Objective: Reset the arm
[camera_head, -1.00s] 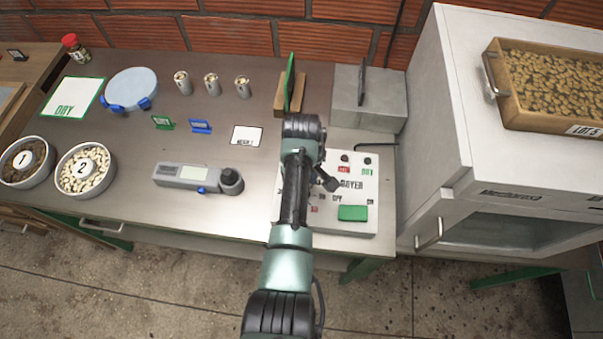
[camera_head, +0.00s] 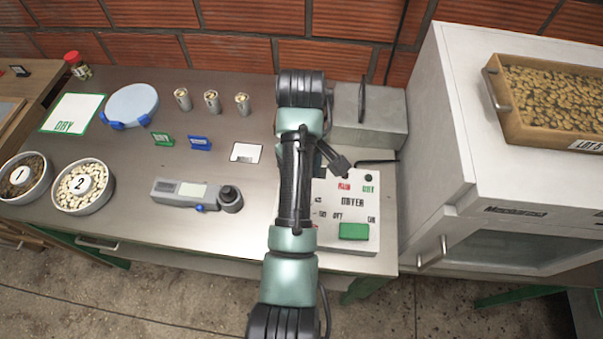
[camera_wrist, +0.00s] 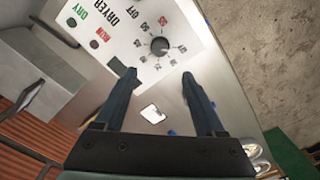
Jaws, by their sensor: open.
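My arm reaches forward over the steel table (camera_head: 105,235) in the head view, and its raised links cover part of the dryer panel. In the wrist view my gripper (camera_wrist: 160,82) is open, its two dark fingers apart with nothing between them. The white dryer control panel (camera_wrist: 130,35) lies beyond the fingers, with a dark knob (camera_wrist: 160,46) and printed numbers. In the head view the panel (camera_head: 345,255) shows a green switch (camera_head: 354,231).
A grey block (camera_head: 372,128) stands behind the panel. The white dryer cabinet (camera_head: 445,120) is at the right, with a tray of beans (camera_head: 550,140) on top. A grey meter (camera_head: 190,194), several small cans (camera_head: 212,101) and two numbered bowls (camera_head: 84,205) stand to the left.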

